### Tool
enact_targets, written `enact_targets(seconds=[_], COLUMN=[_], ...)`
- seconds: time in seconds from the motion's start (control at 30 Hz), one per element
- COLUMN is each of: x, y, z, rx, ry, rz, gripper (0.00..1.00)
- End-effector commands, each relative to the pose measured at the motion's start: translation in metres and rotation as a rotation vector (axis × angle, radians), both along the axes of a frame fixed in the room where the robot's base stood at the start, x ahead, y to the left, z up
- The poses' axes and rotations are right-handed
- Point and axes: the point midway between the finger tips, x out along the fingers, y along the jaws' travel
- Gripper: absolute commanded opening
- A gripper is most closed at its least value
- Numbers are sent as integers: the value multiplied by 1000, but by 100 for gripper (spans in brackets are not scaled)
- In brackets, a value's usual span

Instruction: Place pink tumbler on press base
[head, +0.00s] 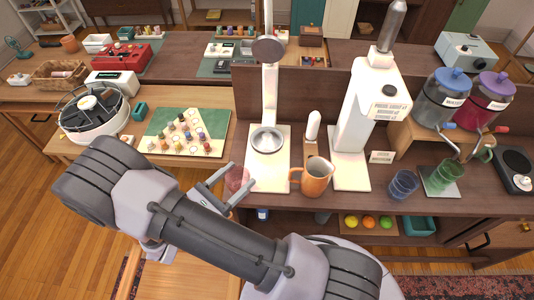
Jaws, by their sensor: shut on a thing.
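My gripper (225,190) is shut on the pink tumbler (237,178), a translucent cup, and holds it near the counter's front edge. The gripper and arm hide part of its lower side. Just right of it is a tall white stand with a pale flat base (261,180), a round metal dish (267,139) and a dark disc (267,49) above the dish. Further right, a white machine (362,108) with a labelled front also has a pale flat base (349,173). I cannot tell for certain which base is the press base.
An orange jug (315,177) stands between the two bases. A blue tumbler (403,184) and a green tumbler (444,176) stand to the right, near two lidded dispensers (441,97). A board game (187,133) lies left. Bare counter shows right of the white machine's base.

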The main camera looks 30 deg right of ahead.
Motion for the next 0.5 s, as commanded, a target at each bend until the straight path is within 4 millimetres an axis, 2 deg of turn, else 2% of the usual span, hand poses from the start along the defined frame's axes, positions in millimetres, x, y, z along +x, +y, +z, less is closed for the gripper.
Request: enact_targets(seconds=[0.03,0.1,0.2,0.37,0.5], x=[4,12,20,28,35], y=[-18,-41,-66,-84,-109], z=[0,0,0,0,0], rx=[0,-1,1,0,1], ry=[1,0,-1,-1,-1], rz=[-8,-8,-7,-3,-5], gripper=[0,0,0,0,0])
